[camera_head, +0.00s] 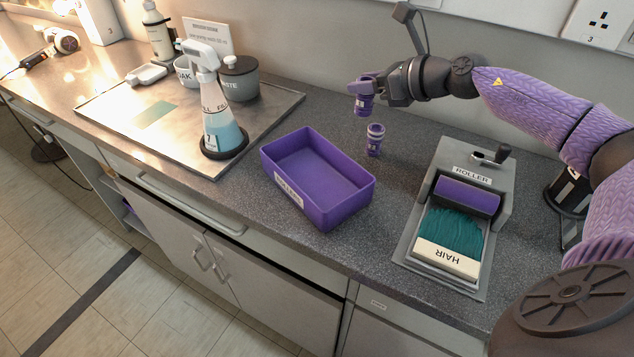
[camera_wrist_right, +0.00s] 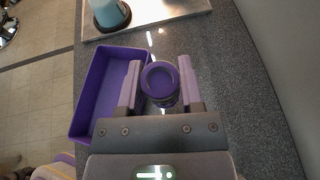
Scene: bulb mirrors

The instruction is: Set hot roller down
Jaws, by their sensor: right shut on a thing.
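My right gripper (camera_head: 366,88) is shut on a small purple roller (camera_head: 364,105), held upright above the back of the grey counter. In the right wrist view, the held roller (camera_wrist_right: 160,82) sits between the two purple fingers, its round open end facing the camera. A second purple roller (camera_head: 375,139) stands upright on the counter, below and slightly right of the held one. A gap shows between them in the head view. My left gripper is in neither view.
An empty purple bin (camera_head: 330,211) stands left of the rollers. Right of them is a grey device labelled ROLLER (camera_head: 467,196), with teal hair on it. A metal tray (camera_head: 140,125) holds a spray bottle (camera_head: 222,120) and a dark pot (camera_head: 240,78). Bare counter surrounds the standing roller.

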